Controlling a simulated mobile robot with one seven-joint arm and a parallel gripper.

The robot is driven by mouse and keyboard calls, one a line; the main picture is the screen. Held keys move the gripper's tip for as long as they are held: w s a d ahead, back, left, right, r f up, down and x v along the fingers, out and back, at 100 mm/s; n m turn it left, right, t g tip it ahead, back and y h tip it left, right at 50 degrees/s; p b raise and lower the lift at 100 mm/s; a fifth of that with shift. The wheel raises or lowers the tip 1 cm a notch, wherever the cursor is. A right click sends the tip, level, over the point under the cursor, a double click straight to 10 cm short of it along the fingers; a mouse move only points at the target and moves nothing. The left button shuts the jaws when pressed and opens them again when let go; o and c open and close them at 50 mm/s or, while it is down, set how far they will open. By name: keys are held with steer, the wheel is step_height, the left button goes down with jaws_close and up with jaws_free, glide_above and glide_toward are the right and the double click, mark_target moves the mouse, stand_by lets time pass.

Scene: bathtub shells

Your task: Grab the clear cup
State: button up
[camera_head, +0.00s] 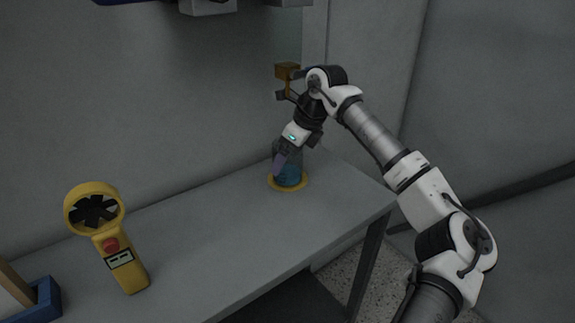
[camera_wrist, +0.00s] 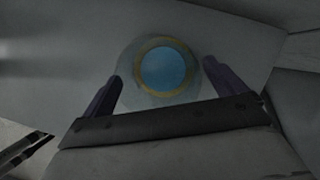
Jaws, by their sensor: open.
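A clear cup with a blue inside stands on a yellow ring on the grey table; the cup (camera_head: 289,177) shows partly behind my gripper in the head view. In the wrist view, the cup (camera_wrist: 163,70) is seen from above as a blue disc with a yellow ring and a faint clear rim around it. My gripper (camera_head: 281,160) is at the cup, pointing down. In the wrist view, the purple fingers of my gripper (camera_wrist: 163,82) are apart, one on each side of the cup's near edge. Contact with the cup cannot be told.
The grey table (camera_head: 215,225) is clear between the cup and a yellow handheld device (camera_head: 121,262) with a round fan-like head. A blue box (camera_head: 47,303) is at the lower left. A wall stands close behind the table. The table's right edge is near the cup.

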steer(key=shift+x, duration=1.05)
steer(key=c, duration=1.1)
steer(key=shift+o, duration=0.2)
steer(key=shift+r, duration=0.2)
